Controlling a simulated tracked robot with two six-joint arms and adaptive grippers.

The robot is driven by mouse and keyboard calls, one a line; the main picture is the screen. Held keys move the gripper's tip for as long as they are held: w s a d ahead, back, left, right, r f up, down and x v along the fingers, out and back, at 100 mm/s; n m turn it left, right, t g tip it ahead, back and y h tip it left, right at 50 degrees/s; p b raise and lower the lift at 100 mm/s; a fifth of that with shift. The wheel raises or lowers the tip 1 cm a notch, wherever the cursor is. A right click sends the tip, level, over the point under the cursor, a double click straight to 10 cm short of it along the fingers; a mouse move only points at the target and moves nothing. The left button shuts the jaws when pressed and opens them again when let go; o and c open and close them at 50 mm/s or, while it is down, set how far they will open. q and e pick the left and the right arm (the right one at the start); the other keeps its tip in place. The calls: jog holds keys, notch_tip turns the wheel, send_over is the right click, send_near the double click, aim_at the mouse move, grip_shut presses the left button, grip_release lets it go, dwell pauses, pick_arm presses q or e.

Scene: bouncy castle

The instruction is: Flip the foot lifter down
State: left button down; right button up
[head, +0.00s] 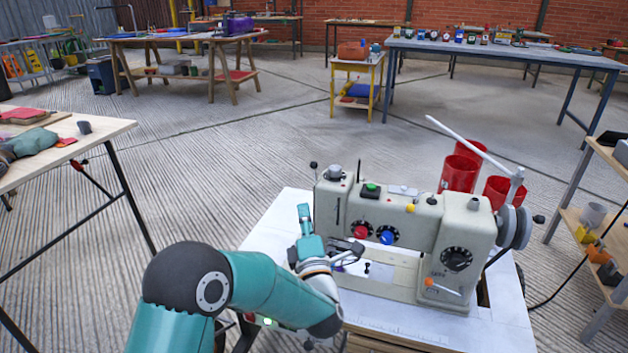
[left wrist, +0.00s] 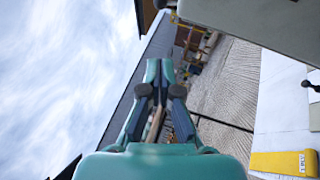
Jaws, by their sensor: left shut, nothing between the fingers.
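The cream sewing machine (head: 405,222) stands on a white-topped table in the head view. Its pale body also fills the upper right of the left wrist view (left wrist: 265,25). I cannot make out the foot lifter clearly; my left gripper and wrist partly cover the area under the machine's left end. My left gripper (head: 304,212) is beside that left end, with its teal fingers pointing up. In the left wrist view its fingers (left wrist: 160,75) are together with nothing held, just left of the machine body. My right gripper is in neither view.
The white table top (head: 270,225) is bare left of the machine. Red cylinders (head: 459,173) stand behind the machine, and a handwheel (head: 515,226) sticks out at its right. A wooden table (head: 100,128) is at the left and a shelf (head: 612,250) at the right.

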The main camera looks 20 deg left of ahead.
aim_at(315, 175)
pick_arm(q)
jog(key=w+a+r, duration=0.1)
jog(key=w+r, duration=0.2)
jog(key=w, duration=0.6)
jog(key=shift+w+a+r+b, duration=0.15)
jog(key=shift+w+a+b, duration=0.2)
jog(key=shift+b, duration=0.1)
